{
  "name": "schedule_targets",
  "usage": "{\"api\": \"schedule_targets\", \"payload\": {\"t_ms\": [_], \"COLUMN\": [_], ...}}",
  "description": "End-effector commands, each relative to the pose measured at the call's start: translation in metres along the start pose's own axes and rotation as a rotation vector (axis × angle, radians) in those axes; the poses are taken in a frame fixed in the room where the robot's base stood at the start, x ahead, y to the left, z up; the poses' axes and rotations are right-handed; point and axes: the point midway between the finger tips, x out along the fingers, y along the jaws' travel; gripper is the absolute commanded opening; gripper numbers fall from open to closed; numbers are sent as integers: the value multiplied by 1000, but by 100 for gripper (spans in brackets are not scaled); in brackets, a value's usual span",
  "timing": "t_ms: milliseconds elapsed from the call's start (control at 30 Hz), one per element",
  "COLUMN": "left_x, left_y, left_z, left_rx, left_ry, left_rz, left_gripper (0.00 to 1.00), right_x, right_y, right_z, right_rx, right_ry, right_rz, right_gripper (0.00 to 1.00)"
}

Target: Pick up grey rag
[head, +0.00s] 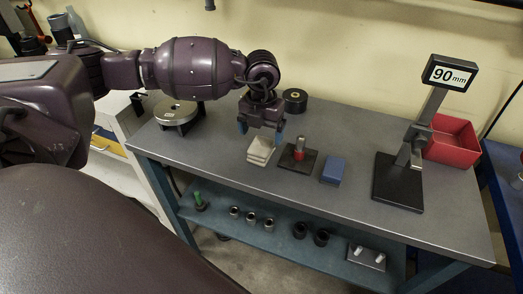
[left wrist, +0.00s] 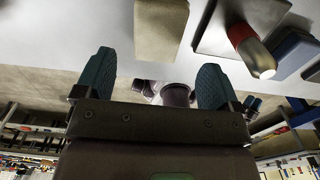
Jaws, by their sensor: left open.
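The grey rag (head: 260,151) is a folded, pale beige-grey pad lying on the bench top near its front edge. In the left wrist view the rag (left wrist: 160,28) shows at the top, beyond the fingertips and between their lines. My left gripper (head: 261,132) is above the rag and a little behind it in the head view, fingers pointing down. Its two blue-green fingers are apart with nothing between them. In the wrist view the left gripper (left wrist: 156,68) is apart from the rag. My right gripper is not in view.
Right of the rag are a dark plate with a red-based metal post (head: 298,158) and a blue block (head: 333,170). A display stand reading 90 mm (head: 400,180) and a red bin (head: 452,140) stand further right. A round metal gauge (head: 177,113) and a black roll (head: 295,100) sit behind.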

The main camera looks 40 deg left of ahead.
Motion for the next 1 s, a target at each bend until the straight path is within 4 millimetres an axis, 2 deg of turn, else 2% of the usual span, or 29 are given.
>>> {"api": "schedule_targets", "payload": {"t_ms": [267, 533, 800, 833, 1000], "left_x": [19, 55, 60, 60, 59], "left_y": [1, 2, 2, 2, 2], "left_z": [0, 1, 2, 2, 2], "left_rx": [1, 1, 1, 1, 1], "left_ry": [2, 2, 0, 0, 0], "left_rz": [0, 0, -2, -2, -1], "left_gripper": [88, 88, 88, 87, 61], "right_x": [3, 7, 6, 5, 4], "right_y": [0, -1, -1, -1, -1], "right_z": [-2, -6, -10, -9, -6], "right_rx": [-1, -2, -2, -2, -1], "right_ry": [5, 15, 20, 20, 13], "right_rz": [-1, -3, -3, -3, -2], "right_gripper": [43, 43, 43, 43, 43]}}
